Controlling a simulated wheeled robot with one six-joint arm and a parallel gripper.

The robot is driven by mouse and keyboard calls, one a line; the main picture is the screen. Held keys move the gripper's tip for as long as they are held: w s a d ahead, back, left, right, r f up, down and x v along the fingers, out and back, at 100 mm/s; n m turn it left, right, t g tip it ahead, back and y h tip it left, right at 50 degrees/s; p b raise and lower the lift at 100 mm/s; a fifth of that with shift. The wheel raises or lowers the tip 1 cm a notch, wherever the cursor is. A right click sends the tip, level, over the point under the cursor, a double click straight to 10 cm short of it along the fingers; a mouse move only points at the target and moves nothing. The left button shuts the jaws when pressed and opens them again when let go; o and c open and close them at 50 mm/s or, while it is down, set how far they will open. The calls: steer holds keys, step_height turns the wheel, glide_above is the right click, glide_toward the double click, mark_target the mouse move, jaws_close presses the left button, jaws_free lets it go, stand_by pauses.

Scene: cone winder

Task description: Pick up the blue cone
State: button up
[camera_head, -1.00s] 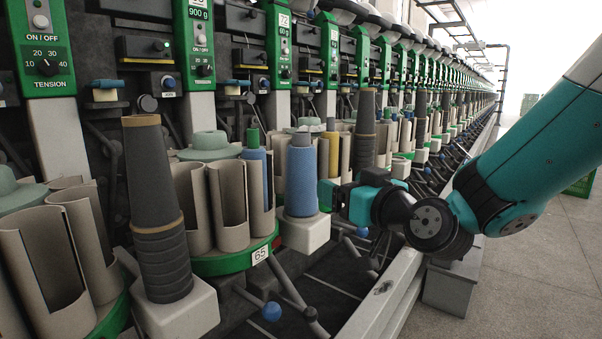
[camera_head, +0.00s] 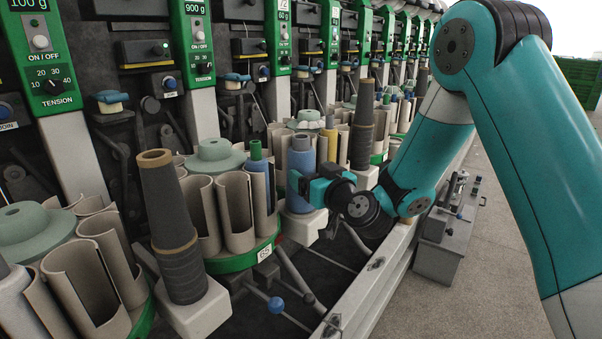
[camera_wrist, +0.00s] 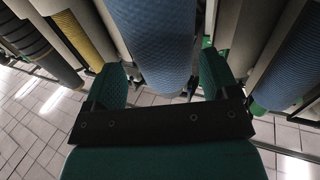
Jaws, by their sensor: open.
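The blue cone (camera_head: 301,172) stands upright on a white block at the front of the winder, in the middle of the head view. My gripper (camera_head: 298,184) is level with the cone, at its right side. In the wrist view the cone (camera_wrist: 155,45) hangs large from the top edge, and the two green fingers of my gripper (camera_wrist: 163,82) are open, one on each side of its near end. Whether the fingers touch the cone cannot be told.
A dark cone (camera_head: 168,225) stands to the left and another dark cone (camera_head: 363,130) stands behind. A round holder (camera_head: 243,260) with beige tubes, one holding blue yarn (camera_head: 260,180), is close by.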

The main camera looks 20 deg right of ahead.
mark_target(308, 171)
steer(key=p+x, duration=0.4)
steer(key=shift+a+r, duration=0.2)
steer(key=shift+w+a+f+p, duration=0.1)
steer(key=shift+w+f+p, duration=0.15)
steer(key=shift+w+p, duration=0.1)
steer(key=c, duration=0.7)
steer(key=shift+r, duration=0.1)
